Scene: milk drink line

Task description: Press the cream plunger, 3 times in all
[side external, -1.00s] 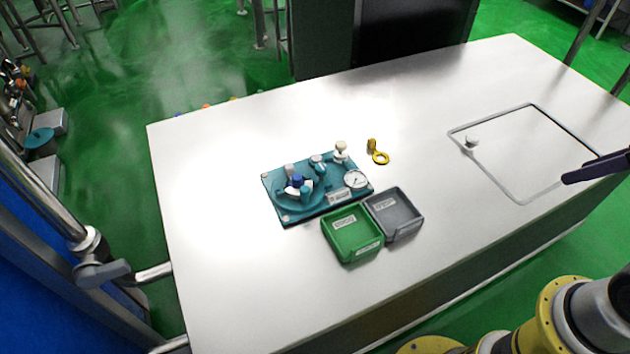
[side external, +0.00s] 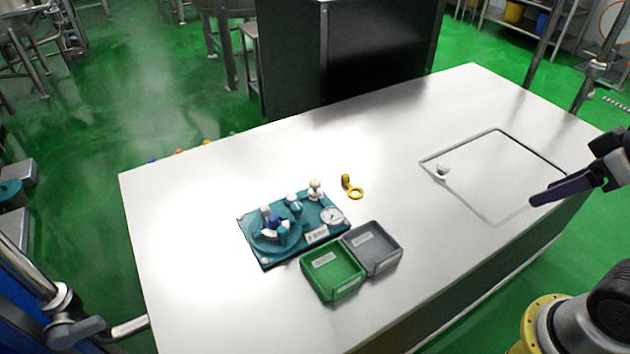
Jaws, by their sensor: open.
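The cream plunger (side external: 316,186) is a small cream-white knob standing upright at the back right of the teal board (side external: 266,262). Its top is uncovered and nothing touches it. I cannot tell how far down it is. My gripper (side external: 562,190) is at the right edge, with a long dark finger pointing left. It is open and empty, far to the right of the plunger and apart from the board. Part of the gripper is cut off by the frame.
The board also carries a round dial (side external: 333,216) and blue and white parts. A green bin (side external: 334,290) and a grey bin (side external: 386,270) stand in front. The bench between is largely clear.

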